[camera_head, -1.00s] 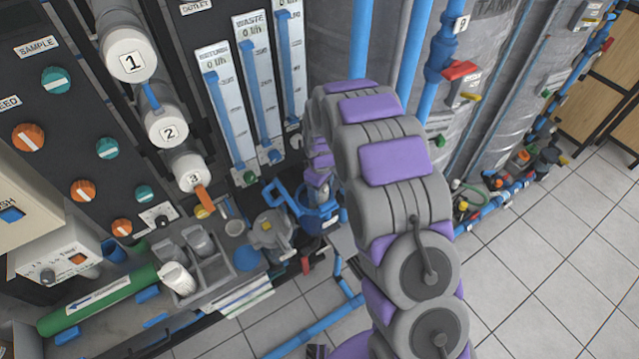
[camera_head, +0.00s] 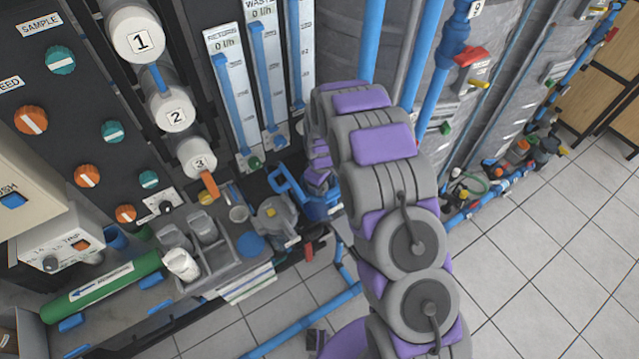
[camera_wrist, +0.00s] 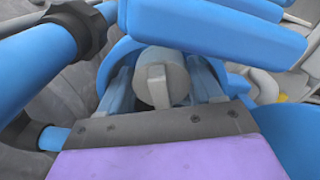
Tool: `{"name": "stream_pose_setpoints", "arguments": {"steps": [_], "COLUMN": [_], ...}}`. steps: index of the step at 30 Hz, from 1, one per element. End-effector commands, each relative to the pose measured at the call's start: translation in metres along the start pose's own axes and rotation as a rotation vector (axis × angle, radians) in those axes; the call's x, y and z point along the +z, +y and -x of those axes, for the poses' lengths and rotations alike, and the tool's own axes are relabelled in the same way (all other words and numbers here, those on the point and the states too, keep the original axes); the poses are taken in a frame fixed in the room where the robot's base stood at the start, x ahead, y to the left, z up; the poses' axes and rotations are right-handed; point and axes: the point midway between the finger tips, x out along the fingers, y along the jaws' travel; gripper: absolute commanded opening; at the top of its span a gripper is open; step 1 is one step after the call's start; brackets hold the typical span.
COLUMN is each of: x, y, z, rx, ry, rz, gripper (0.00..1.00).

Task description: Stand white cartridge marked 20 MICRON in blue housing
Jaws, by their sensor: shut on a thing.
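My gripper (camera_wrist: 162,82) is shut on a pale grey-white cylinder with a raised tab on its end, which I take for the white cartridge (camera_wrist: 173,66). Its marking does not show. The blue housing (camera_wrist: 112,72) curves around behind the cartridge and fingers; the cartridge is in or just above its mouth, and I cannot tell whether it touches the bottom. In the head view the blue housing (camera_head: 322,209) stands below the end of my arm, and the arm hides the cartridge and most of my gripper.
A blue handle (camera_head: 288,190) rises beside the housing, with a broad blue bar (camera_wrist: 215,30) close above the cartridge in the wrist view. Left are a grey lidded housing (camera_head: 275,220) and a grey tray (camera_head: 217,268) with a white cylinder (camera_head: 182,264). Blue pipes (camera_head: 430,75) stand behind.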

Motion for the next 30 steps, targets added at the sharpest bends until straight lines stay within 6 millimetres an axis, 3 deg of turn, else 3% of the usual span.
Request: {"name": "stream_pose_setpoints", "arguments": {"steps": [8, 9, 16, 23, 30], "x": [0.001, 0.001, 0.000, 0.000, 0.001], "y": [0.000, 0.000, 0.000, 0.000, 0.001], "z": [0.001, 0.001, 0.001, 0.017, 0.069], "rx": [0.001, 0.001, 0.001, 0.003, 0.007], "ry": [0.003, 0.002, 0.002, 0.004, 0.010], "rz": [0.000, 0.000, 0.000, 0.001, 0.000], "gripper": [0.13, 0.69, 0.91, 0.93, 0.95]}}
